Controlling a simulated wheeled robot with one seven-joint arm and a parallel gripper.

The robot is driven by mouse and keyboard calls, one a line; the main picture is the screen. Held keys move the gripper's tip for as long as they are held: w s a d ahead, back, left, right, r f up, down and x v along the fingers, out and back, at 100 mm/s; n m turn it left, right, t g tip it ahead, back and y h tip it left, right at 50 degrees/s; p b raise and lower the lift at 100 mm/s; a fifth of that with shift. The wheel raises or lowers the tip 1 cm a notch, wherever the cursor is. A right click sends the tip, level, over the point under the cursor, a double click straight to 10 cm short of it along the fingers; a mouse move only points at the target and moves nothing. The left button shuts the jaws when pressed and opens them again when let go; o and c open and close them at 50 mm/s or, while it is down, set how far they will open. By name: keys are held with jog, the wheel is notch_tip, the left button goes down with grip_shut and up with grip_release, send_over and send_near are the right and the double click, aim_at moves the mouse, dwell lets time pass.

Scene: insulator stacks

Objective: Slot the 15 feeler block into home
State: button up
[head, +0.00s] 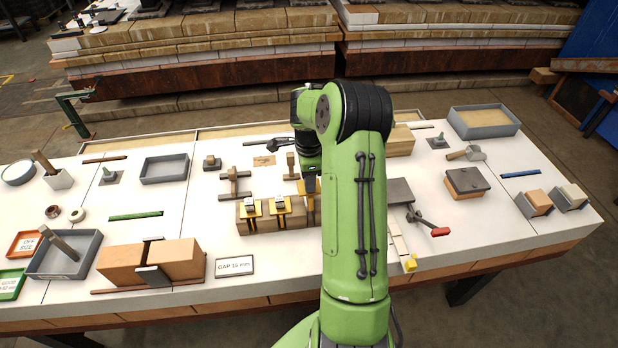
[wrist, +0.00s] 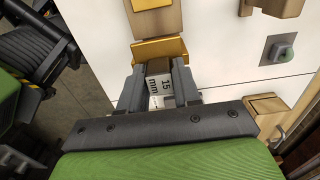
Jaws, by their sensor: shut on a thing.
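My gripper (wrist: 158,88) is shut on the 15 feeler block (wrist: 161,85), a small block with a white face marked "15 mm", held between the two dark fingers. A yellow plate (wrist: 160,50) lies just beyond the block in the wrist view. My gripper is at the rack's right end, partly hidden by my green arm. I cannot tell whether the held block is inside a slot or touching it.
A "GAP 16 mm" sign (head: 234,266) and two large tan blocks (head: 178,259) stand front left of the rack. Wooden T-shaped pieces (head: 235,183) stand behind it. A red-handled tool (head: 428,224) lies to the right. White table is clear between things.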

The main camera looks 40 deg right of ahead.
aim_at(309, 194)
jog(key=shift+f+b, duration=2.55)
jog(key=shift+f, duration=0.85)
jog(key=o, duration=1)
jog(key=shift+o, duration=0.2)
jog(key=shift+r, duration=0.1)
notch_tip(309, 194, up, 16)
jog(key=p, duration=0.3)
jog(key=shift+p, duration=0.4)
jog(key=shift+f, duration=0.2)
